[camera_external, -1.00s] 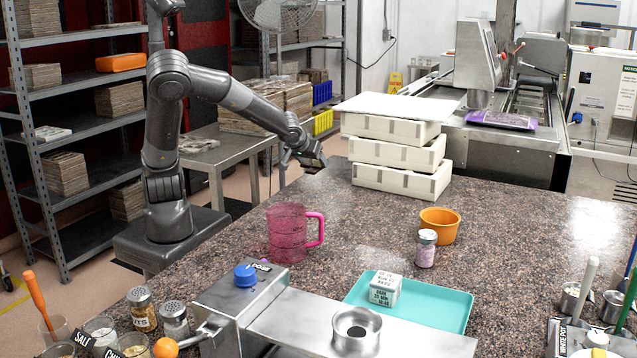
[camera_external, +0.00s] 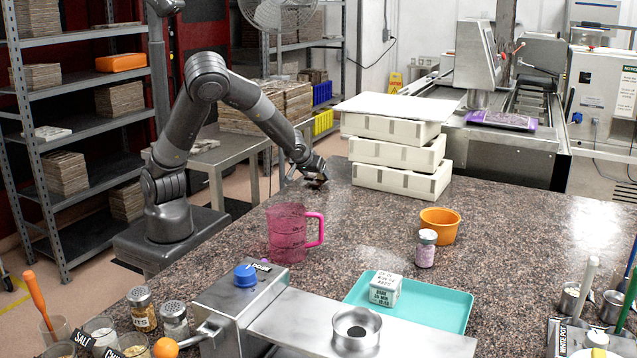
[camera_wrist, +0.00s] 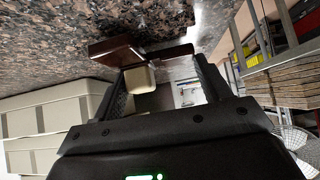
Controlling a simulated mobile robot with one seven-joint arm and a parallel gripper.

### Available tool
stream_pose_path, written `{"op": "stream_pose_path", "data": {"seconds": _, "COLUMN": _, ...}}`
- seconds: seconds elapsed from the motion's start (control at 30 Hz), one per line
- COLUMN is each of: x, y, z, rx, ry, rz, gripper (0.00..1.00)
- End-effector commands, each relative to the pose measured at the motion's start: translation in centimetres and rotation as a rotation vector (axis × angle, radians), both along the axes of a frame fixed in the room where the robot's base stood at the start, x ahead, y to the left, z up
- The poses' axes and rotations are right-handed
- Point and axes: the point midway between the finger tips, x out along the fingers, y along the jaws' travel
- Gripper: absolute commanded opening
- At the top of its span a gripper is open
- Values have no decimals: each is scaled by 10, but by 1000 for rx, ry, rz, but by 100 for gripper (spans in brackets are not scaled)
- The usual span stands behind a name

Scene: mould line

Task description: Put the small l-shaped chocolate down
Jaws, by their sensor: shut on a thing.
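The small L-shaped chocolate (camera_wrist: 112,50) is dark brown and shows at the fingertips in the wrist view, with its parts reaching across between the fingers. My gripper (camera_wrist: 165,70) is shut on it. In the external view my gripper (camera_external: 314,178) points down just above the speckled brown stone counter (camera_external: 380,220), near its back left edge. The chocolate is only a small dark patch there, low under the fingers. I cannot tell whether it touches the counter.
A stack of cream trays (camera_external: 400,155) stands close to the right of my gripper. A pink jug (camera_external: 287,235), an orange bowl (camera_external: 440,226), a small jar (camera_external: 426,250) and a teal tray (camera_external: 430,306) stand nearer the camera. The counter between is clear.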

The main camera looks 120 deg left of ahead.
Motion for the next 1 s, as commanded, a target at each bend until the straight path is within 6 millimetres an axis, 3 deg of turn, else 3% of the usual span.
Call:
{"op": "stream_pose_path", "data": {"seconds": 0.43, "x": 0, "y": 0, "z": -10, "rx": 0, "ry": 0, "rz": 0, "gripper": 40}}
{"op": "stream_pose_path", "data": {"seconds": 0.47, "x": 0, "y": 0, "z": -11, "rx": 0, "ry": 0, "rz": 0, "gripper": 71}}
{"op": "stream_pose_path", "data": {"seconds": 0.5, "x": 0, "y": 0, "z": -10, "rx": 0, "ry": -1, "rz": 1, "gripper": 74}}
{"op": "stream_pose_path", "data": {"seconds": 0.73, "x": 0, "y": 0, "z": -10, "rx": 0, "ry": 0, "rz": 0, "gripper": 92}}
{"op": "stream_pose_path", "data": {"seconds": 1.0, "x": 0, "y": 0, "z": -8, "rx": 0, "ry": -1, "rz": -1, "gripper": 92}}
